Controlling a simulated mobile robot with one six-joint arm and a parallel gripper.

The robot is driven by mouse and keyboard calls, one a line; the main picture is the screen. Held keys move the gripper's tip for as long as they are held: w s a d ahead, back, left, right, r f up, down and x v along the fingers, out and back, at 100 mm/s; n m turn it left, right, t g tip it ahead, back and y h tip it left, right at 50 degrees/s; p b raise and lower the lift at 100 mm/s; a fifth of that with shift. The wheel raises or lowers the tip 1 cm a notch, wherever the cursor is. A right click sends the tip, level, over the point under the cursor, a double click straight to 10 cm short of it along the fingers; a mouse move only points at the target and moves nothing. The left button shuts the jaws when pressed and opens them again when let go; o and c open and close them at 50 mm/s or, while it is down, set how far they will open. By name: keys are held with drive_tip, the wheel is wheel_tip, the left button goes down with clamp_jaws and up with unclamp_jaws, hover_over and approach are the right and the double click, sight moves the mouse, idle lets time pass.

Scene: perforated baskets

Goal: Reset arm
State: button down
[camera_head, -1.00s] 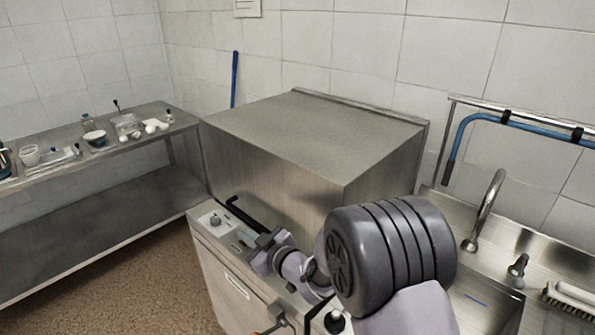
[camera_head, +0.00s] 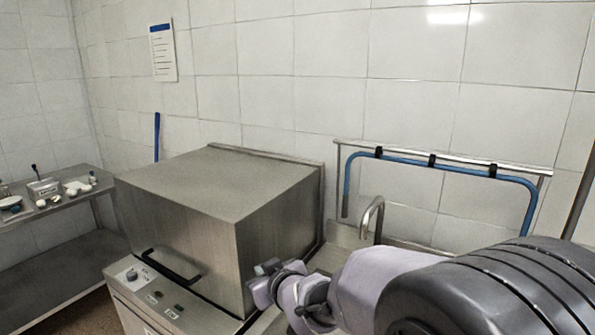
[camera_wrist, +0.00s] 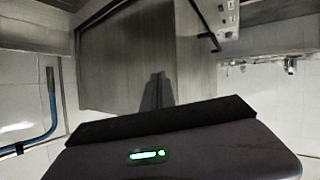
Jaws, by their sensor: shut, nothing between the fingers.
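My gripper (camera_head: 266,268) is at the end of my folded arm, in front of the right side of the large steel hooded machine (camera_head: 218,190). In the wrist view, the fingers (camera_wrist: 157,78) show as a narrow dark shape, together and empty. The machine's steel body (camera_wrist: 120,60) fills the middle of that view behind them. I cannot tell how wide the gap is between the fingers and the steel.
The machine has a black bar handle (camera_head: 172,265) and a control panel (camera_head: 150,295). A sink tap (camera_head: 372,215) and a blue hose on a rail (camera_head: 440,160) are behind my arm. A steel table (camera_head: 75,205) with small items stands at left.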

drive_tip(key=s+d+r+m+h, duration=0.4)
drive_tip(key=s+d, duration=0.2)
drive_tip(key=d, duration=0.5)
drive_tip(key=s+d+f+m+g, duration=0.1)
drive_tip(key=s+d+m+g, duration=0.2)
drive_tip(key=s, duration=1)
drive_tip(key=s+d+f+m+g, duration=0.1)
drive_tip(key=s+d+m, duration=0.3)
drive_tip(key=s, duration=0.9)
drive_tip(key=shift+s+m+g, duration=0.25)
drive_tip(key=shift+m+g, duration=0.15)
drive_tip(key=shift+g, duration=0.5)
